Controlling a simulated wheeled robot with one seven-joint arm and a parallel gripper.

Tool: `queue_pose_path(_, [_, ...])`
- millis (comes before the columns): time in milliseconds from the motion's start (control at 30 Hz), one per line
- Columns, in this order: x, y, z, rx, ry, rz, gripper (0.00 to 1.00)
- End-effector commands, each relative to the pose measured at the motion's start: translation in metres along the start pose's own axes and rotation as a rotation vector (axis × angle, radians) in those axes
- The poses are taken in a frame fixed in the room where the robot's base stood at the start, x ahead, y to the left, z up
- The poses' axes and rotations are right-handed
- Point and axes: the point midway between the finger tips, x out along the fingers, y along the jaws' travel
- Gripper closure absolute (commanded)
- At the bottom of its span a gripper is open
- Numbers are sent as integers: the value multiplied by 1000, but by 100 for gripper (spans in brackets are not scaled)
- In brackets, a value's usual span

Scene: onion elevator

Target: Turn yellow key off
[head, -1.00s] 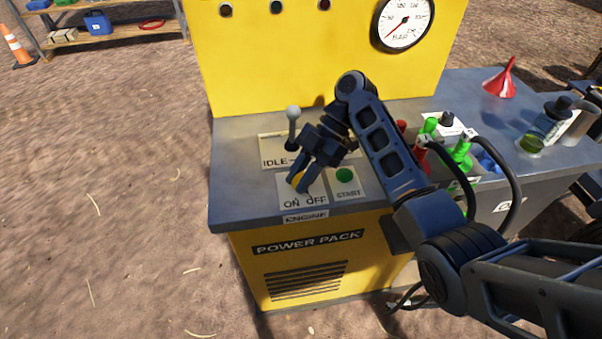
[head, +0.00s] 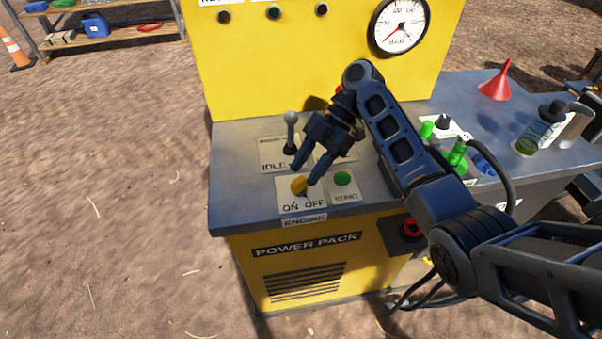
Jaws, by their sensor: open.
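The yellow key (head: 299,185) sits on the engine plate (head: 288,205) marked ON and OFF, at the front of the power pack's grey top. Whether it points to ON or OFF is too small to tell. My gripper (head: 303,175) is open and empty, its two fingers pointing down just above and behind the key. Most of the key shows.
A green START button (head: 342,179) is right of the key. A grey-knobbed IDLE lever (head: 291,131) stands close behind my fingers. Green couplings (head: 457,152) and a hose are to the right. A red button (head: 412,228) is on the front. A red funnel (head: 496,82) stands farther back.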

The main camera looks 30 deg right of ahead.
Motion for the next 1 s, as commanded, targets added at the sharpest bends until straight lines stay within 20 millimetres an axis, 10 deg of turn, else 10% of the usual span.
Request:
queue_pose_path(300, [-39,0,0,0,-1,0,55])
queue_pose_path(1000, [-40,0,0,0,0,-1,55])
